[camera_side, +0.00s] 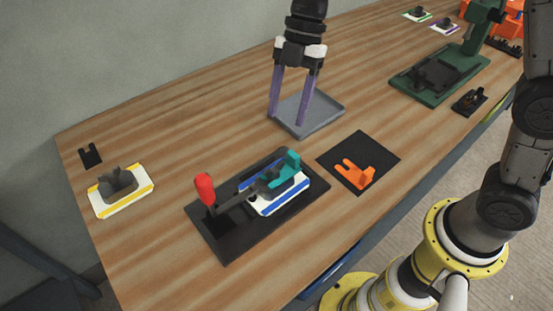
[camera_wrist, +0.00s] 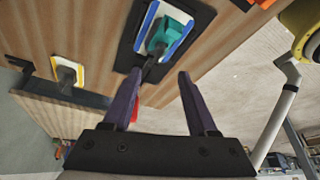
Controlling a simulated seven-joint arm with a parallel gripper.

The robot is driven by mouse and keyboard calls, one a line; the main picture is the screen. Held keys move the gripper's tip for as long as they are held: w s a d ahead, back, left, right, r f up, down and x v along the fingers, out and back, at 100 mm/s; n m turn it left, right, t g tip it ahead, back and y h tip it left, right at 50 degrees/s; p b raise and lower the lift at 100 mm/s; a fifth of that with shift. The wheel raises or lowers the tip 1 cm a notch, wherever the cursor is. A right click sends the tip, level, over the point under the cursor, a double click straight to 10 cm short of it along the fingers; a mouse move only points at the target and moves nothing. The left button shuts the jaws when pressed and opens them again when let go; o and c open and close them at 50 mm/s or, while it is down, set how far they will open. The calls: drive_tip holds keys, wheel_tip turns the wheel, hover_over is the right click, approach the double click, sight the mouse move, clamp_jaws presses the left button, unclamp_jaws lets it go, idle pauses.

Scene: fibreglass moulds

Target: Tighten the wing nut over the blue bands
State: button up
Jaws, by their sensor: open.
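A white plate with blue bands (camera_side: 262,208) lies on a black clamp base (camera_side: 216,247), with a teal part (camera_side: 288,163) on top of it. A toggle clamp with a red handle (camera_side: 205,188) stands at the base's left, its dark arm reaching towards the teal part. I cannot make out a separate wing nut. The wrist view also shows the teal part (camera_wrist: 166,36) and the blue-banded plate (camera_wrist: 181,40), beyond my fingers. My gripper (camera_side: 287,121) is open and empty, its purple fingers pointing down over a grey tray behind the clamp base. Its fingers also show in the wrist view (camera_wrist: 160,75).
The grey tray (camera_side: 334,115) sits under my fingers. An orange forked part (camera_side: 358,175) lies on a black mat (camera_side: 380,148). A yellow-banded plate (camera_side: 136,205) with a grey part is at left. A green fixture (camera_side: 468,74) stands at back right. Bare wood lies between.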

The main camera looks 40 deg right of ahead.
sight(275, 168)
drive_tip(key=x, duration=1.2)
clamp_jaws()
